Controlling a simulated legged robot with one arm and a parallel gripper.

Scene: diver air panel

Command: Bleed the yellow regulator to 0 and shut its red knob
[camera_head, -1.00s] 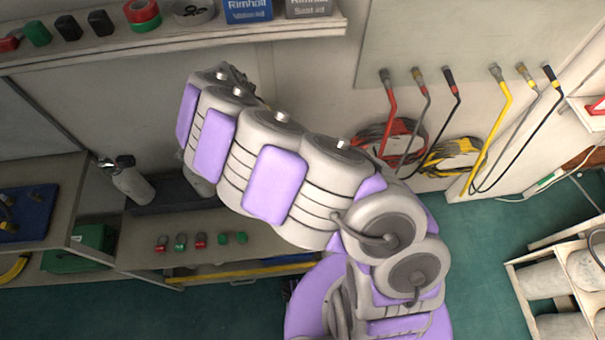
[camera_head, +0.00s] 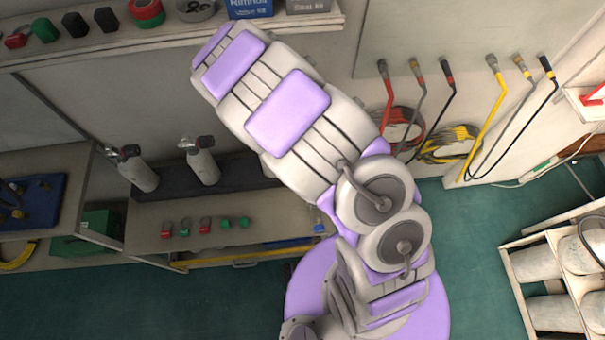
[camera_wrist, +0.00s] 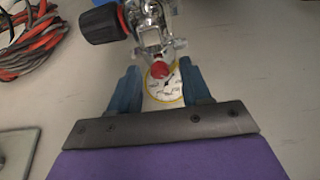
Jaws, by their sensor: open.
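In the wrist view, a chrome regulator (camera_wrist: 150,32) is at the top centre, above my gripper. A yellow-rimmed gauge (camera_wrist: 165,88) with a white face sits below it, between my fingers. A small red knob (camera_wrist: 159,70) stands in front of the gauge's upper edge, also between the fingers. A larger black knob with a red end (camera_wrist: 100,25) sticks out to the left of the regulator. My gripper (camera_wrist: 160,67) is open, one blue finger on each side of the gauge and red knob. Contact cannot be told. The head view shows my arm but not the gripper or this regulator.
An orange and grey hose coil (camera_wrist: 32,40) lies at the wrist view's upper left. In the head view, two grey cylinders (camera_head: 203,160) stand by a low bench (camera_head: 150,215) with several red and green parts. Hoses hang on the right wall; a cylinder rack (camera_head: 520,262) stands right.

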